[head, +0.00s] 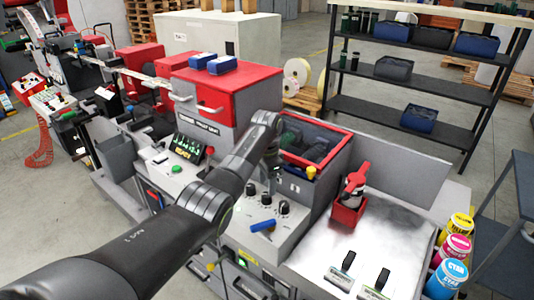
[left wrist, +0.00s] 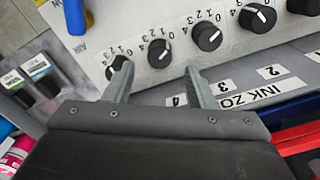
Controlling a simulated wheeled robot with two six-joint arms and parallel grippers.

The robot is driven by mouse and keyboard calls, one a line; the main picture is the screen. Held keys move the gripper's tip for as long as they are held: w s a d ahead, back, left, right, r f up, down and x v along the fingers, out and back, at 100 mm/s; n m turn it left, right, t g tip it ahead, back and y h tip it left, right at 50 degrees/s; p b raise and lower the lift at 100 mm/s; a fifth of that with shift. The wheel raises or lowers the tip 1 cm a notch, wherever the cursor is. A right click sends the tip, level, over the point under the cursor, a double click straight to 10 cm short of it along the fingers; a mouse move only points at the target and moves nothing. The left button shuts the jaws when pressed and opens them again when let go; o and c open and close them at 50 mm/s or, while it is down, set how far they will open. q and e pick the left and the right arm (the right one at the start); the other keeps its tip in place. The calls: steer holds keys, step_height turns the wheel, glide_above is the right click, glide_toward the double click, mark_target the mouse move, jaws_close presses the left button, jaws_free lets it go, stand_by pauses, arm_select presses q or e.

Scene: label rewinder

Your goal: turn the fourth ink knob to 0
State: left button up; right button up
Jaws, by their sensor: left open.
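The fourth ink knob (left wrist: 160,52) is black and round with a white pointer line, on a light panel with printed dial numbers. No contact shows. In the head view, the left gripper (head: 276,172) hangs over the knob panel, partly hiding it. The knob's exact reading is too small to tell. My right gripper is not in view.
Neighbouring black knobs (left wrist: 207,36) (left wrist: 257,17) sit close along the row; another (left wrist: 115,65) is partly behind the left-hand finger. A blue lever (head: 263,226) sticks out of the panel. A red-rimmed bin (head: 312,172) stands behind, with a red holder (head: 348,212) to the right.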

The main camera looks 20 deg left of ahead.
arm_select(q)
step_height(320, 180, up, 13)
steer(key=shift+f+p, duration=0.15)
steer(key=shift+p, duration=0.15)
steer(key=shift+f, duration=0.1)
